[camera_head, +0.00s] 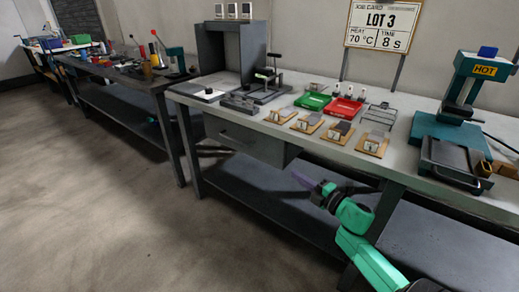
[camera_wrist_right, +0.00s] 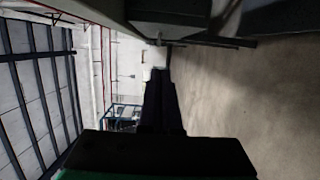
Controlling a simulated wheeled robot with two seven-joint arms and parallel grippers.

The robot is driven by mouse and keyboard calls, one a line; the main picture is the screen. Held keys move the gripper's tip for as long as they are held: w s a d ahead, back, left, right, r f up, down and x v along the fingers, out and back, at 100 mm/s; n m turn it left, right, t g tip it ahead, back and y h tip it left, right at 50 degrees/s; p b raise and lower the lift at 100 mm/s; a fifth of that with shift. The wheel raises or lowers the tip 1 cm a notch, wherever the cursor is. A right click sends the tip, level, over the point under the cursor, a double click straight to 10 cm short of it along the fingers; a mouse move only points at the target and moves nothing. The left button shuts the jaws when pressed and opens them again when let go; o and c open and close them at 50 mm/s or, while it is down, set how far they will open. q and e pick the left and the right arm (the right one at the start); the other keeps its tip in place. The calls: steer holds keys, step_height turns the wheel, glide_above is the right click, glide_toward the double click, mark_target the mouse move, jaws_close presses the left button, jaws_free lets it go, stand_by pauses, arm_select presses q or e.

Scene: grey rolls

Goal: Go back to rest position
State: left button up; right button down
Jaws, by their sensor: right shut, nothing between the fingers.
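My right arm, green and dark grey, comes in from the bottom right of the head view. My right gripper (camera_head: 302,180) is in front of the workbench, below its top and near the level of the lower shelf. It points up and to the left. In the right wrist view the dark fingers of the right gripper (camera_wrist_right: 160,82) lie together, with nothing seen between them. Nothing hangs from them. My left gripper and left arm are in neither view.
The workbench (camera_head: 235,115) carries a green tray (camera_head: 312,101), a red tray (camera_head: 343,107), several wooden boards with grey pieces, and a teal press (camera_head: 470,95) marked HOT. A lower shelf (camera_head: 255,190) runs underneath. A second bench stands left. The floor (camera_head: 90,200) is clear.

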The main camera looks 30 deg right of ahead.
step_height(320, 180, down, 13)
steer(key=s+m+g+h, duration=0.2)
steer(key=m+g+h, duration=0.15)
steer(key=m, duration=0.35)
steer(key=s+a+f+m+g, duration=0.45)
steer(key=s+f, duration=0.25)
steer(key=f, duration=0.5)
steer(key=s+a+f+m+g, duration=0.45)
steer(key=s+f, duration=0.25)
steer(key=f, duration=0.4)
steer(key=s+a+f+m+g, duration=0.1)
steer(key=s+a+f+g, duration=0.4)
steer(key=s+a, duration=0.45)
arm_select(q)
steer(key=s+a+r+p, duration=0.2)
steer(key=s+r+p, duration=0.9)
steer(key=p, duration=0.9)
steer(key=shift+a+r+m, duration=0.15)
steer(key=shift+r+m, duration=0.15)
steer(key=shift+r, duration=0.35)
arm_select(e)
steer(key=s+d+r, duration=0.1)
steer(key=s+r, duration=0.9)
steer(key=s, duration=0.2)
steer(key=shift+s+d+r+t+y, duration=0.3)
steer(key=shift+s+d+t+y, duration=0.05)
steer(key=shift+d+y, duration=0.1)
